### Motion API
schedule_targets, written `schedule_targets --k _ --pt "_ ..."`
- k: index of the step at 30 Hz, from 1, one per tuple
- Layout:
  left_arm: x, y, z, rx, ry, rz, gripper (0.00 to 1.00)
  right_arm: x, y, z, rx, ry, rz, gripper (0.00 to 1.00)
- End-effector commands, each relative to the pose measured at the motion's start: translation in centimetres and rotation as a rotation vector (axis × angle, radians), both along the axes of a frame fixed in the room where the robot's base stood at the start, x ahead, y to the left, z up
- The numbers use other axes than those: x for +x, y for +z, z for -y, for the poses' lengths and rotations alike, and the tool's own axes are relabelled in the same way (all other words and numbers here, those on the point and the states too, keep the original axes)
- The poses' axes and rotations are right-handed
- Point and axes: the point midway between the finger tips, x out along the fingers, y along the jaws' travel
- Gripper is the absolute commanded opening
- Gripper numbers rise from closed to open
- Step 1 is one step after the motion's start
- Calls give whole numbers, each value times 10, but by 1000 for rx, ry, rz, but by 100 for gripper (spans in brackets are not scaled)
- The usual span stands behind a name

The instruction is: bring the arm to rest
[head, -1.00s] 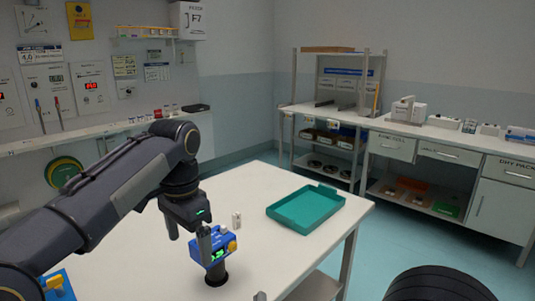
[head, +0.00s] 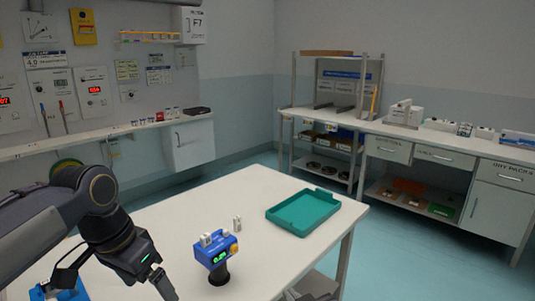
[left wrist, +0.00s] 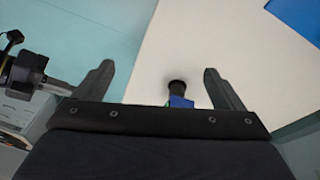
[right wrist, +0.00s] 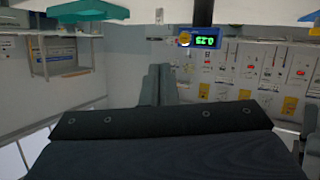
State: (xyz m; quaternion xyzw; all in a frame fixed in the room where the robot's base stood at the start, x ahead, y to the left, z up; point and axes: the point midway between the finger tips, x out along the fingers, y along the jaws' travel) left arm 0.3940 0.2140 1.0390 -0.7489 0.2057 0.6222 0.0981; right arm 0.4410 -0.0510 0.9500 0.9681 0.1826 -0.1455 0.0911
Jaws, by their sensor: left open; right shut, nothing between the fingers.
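My left arm comes in from the left of the head view, with its gripper low over the table's left part. Only part of that gripper shows at the bottom edge. In the left wrist view the left gripper (left wrist: 158,69) is open and empty above the white tabletop. In the right wrist view the right gripper (right wrist: 158,78) is shut with nothing in it. A grey tip at the bottom of the head view looks like its fingers (head: 289,295). A blue device (head: 216,251) with a green display stands on a black base, apart from both grippers.
A teal tray (head: 304,211) lies on the white table (head: 180,222). A small white piece (head: 237,223) stands behind the device. A blue item (head: 72,293) lies at the bottom left.

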Motion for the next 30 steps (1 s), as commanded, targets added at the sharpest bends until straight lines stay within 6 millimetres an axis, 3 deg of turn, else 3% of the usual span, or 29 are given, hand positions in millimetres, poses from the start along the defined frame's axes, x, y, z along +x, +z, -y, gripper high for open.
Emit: schedule_targets --k 1,7,12,18,22,30 --pt "-18 8 -7 -29 46 17 91 -6 22 18 69 -1 -53 0" --pt "-85 -2 -13 -162 257 95 91 -68 50 77 262 -8 -367 0" --pt "-130 -22 -4 -256 426 152 91 -139 52 123 322 -130 -630 0" --pt "-155 -43 6 -316 542 188 91 -195 45 151 345 -284 -817 0" --pt "-159 -48 8 -326 564 196 91 -206 41 155 347 -316 -856 0" --pt "-159 -49 8 -325 562 194 91 -206 41 155 347 -315 -858 0"
